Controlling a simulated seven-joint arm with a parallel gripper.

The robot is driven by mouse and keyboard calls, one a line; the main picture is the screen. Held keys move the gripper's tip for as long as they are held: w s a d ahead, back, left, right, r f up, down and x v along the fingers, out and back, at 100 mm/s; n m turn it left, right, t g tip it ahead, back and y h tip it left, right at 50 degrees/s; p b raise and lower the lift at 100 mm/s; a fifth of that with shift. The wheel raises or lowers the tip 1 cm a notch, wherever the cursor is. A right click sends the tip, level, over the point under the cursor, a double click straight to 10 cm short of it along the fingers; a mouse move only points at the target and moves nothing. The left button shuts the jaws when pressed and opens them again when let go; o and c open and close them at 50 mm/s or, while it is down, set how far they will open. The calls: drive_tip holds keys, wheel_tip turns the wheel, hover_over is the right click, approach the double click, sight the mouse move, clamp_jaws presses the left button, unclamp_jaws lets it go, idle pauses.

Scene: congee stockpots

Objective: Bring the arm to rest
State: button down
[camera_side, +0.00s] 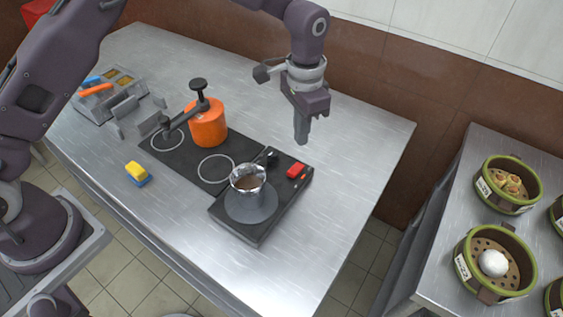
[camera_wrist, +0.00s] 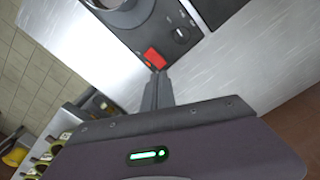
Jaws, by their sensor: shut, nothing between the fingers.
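My gripper (camera_side: 301,138) hangs in the air above the steel table (camera_side: 350,150), pointing down. Its fingers are closed together and hold nothing. In the wrist view my gripper (camera_wrist: 156,78) shows its shut fingers near the red switch (camera_wrist: 154,58), but the height between them cannot be told there. In the side view the red switch (camera_side: 296,170) is on the black cooker panel, below and slightly left of the fingertips.
An orange pot (camera_side: 208,126) stands behind left. A yellow-blue sponge (camera_side: 137,173) and a tray (camera_side: 100,111) lie left. Steamer baskets (camera_side: 507,184) stand on the right counter. The table's right side is clear.

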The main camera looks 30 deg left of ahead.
drive_tip(key=s+a+r+n+t, duration=0.1)
drive_tip(key=s+a+r, duration=0.4)
drive_tip(key=r, duration=0.5)
drive_tip(key=s+a+r+n+t, duration=0.2)
drive_tip(key=s+a+r, duration=0.35)
drive_tip(key=r, duration=0.35)
drive_tip(key=s+a+n+t, duration=0.1)
drive_tip(key=s+a, duration=0.1)
drive_tip(key=s, duration=0.8)
drive_tip(key=s+a+n+t, duration=0.1)
drive_tip(key=s+a+n, duration=0.1)
drive_tip(key=s, duration=0.8)
drive_tip(key=shift+a+r+t, duration=0.3)
drive_tip(key=shift+a+r, duration=0.15)
drive_tip(key=shift+a, duration=0.15)
